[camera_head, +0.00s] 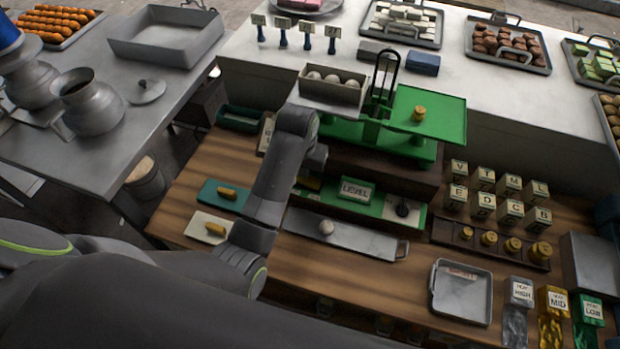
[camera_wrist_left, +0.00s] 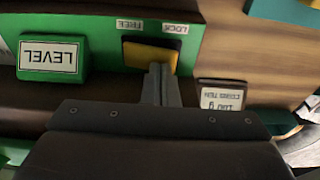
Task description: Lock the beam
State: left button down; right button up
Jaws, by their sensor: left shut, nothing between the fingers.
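The green balance scale (camera_head: 410,145) stands on the wooden counter, with an open box of pale balls (camera_head: 333,88) on its left side and a brass weight (camera_head: 419,113) on its right green plate (camera_head: 440,118). In the left wrist view, its green base carries a yellow piece (camera_wrist_left: 148,56) in a dark slot, beside the upside-down labels FREE (camera_wrist_left: 129,24) and LOCK (camera_wrist_left: 175,29). My left gripper (camera_wrist_left: 161,72) is shut and empty, its tips overlapping the LOCK-side end of the yellow piece. I cannot tell whether they touch. My right gripper is not in view.
A LEVEL sign (camera_head: 355,190) stands on the base, close to the gripper; it also shows in the left wrist view (camera_wrist_left: 50,57). A grey tray (camera_head: 350,236) with one ball lies in front. Lettered blocks (camera_head: 507,190) and brass weights (camera_head: 490,239) stand to the right.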

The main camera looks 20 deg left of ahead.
pick_arm(q)
jog(key=shift+f, duration=0.55)
jog(key=shift+r, duration=0.1)
jog(key=shift+r+p, duration=0.9)
jog(key=shift+r, duration=2.55)
